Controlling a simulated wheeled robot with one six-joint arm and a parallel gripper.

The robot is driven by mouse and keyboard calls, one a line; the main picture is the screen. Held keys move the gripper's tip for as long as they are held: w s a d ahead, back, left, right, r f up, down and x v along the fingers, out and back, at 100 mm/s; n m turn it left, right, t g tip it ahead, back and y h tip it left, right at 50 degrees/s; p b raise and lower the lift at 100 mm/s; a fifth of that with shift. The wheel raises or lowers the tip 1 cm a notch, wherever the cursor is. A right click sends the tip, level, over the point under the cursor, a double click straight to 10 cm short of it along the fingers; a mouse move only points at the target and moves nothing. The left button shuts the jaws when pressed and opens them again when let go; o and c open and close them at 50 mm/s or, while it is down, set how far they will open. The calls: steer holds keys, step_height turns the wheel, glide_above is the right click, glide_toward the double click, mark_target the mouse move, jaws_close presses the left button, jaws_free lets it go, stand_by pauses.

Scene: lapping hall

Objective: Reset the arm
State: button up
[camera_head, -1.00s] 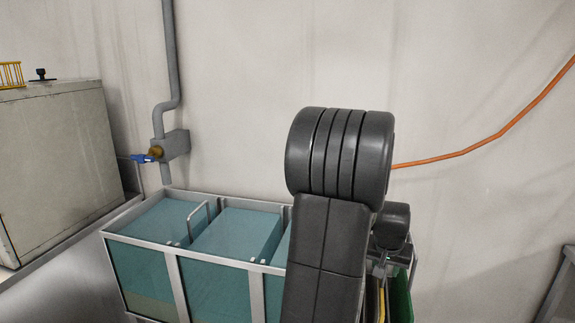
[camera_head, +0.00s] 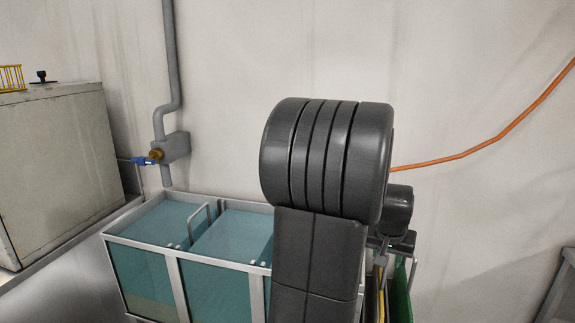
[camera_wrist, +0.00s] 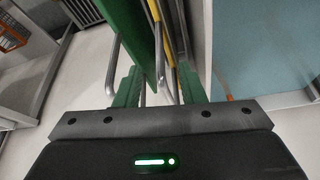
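My arm (camera_head: 318,255) stands upright in the middle of the head view, its rounded dark joint at the top. A smaller dark part of it shows behind on the right. My gripper (camera_wrist: 158,88) shows in the wrist view as a dark body with a green light and two green fingers set apart. I see nothing held between them. In the head view the arm hides the gripper's fingers.
A metal-framed tank (camera_head: 145,270) with blue-green compartments stands left of and behind my arm. A grey cabinet (camera_head: 55,170) is at the far left. A pipe with a blue-handled valve (camera_head: 150,157) and an orange cable (camera_head: 480,146) run along the wall. A green panel (camera_wrist: 137,30) lies beyond my fingers.

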mark_target(386, 267)
steer(key=v, duration=0.7)
steer(key=b+x, duration=0.1)
steer(key=x, duration=1.1)
steer(key=shift+f, duration=0.35)
steer(key=shift+w+d+f, duration=0.1)
steer(key=shift+w+d, duration=0.05)
steer(key=shift+w, duration=0.1)
step_height(386, 267, up, 12)
steer(key=p, duration=0.8)
steer(key=shift+p, duration=0.35)
steer(key=shift+s, duration=0.1)
